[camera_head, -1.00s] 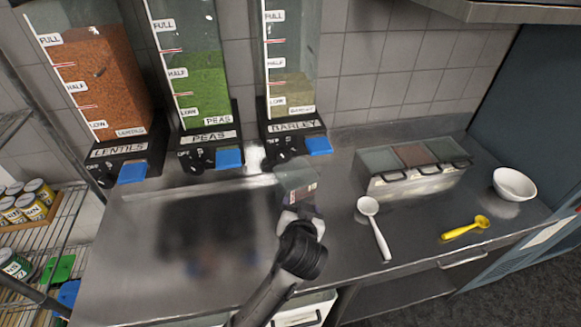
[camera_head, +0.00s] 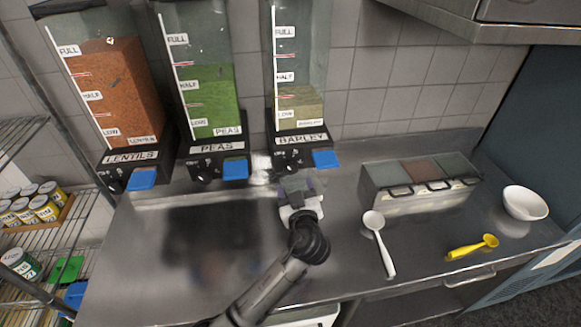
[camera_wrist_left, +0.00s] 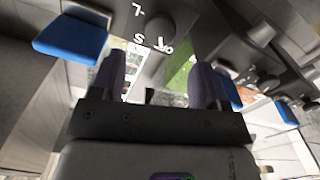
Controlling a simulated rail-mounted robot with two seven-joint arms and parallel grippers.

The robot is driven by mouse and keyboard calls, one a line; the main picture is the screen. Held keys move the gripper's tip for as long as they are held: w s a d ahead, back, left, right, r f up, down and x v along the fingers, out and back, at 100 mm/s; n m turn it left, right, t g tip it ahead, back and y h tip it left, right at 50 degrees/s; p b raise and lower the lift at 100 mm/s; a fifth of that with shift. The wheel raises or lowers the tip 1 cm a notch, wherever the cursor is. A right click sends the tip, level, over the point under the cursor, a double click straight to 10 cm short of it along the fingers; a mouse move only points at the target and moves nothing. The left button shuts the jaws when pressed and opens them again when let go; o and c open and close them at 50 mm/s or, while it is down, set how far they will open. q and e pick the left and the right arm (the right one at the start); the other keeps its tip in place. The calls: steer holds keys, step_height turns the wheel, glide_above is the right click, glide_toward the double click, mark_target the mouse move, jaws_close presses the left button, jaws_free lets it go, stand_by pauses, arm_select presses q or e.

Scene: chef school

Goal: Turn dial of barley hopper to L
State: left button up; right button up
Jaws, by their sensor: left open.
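The barley hopper (camera_head: 301,103) stands third from the left, partly filled with pale grain. Its black base has a dial (camera_head: 281,165) left of a blue flap (camera_head: 325,159). In the left wrist view the dial (camera_wrist_left: 160,28) is a dark round knob with white letters around it, including L and S; its pointer setting cannot be told. The blue flap (camera_wrist_left: 71,38) is beside it. My left gripper (camera_head: 294,184) is open and empty, just in front of and below the dial. In the wrist view its two fingers (camera_wrist_left: 160,82) are apart, with the knob beyond the gap.
The peas hopper (camera_head: 209,100) and lentils hopper (camera_head: 118,92) stand to the left. The counter's left part is clear.

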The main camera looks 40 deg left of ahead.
mark_target(291, 170)
arm_select(q)
steer(key=x, duration=0.8)
steer(key=shift+p, duration=0.35)
steer(key=shift+c, duration=0.2)
steer(key=c, duration=0.9)
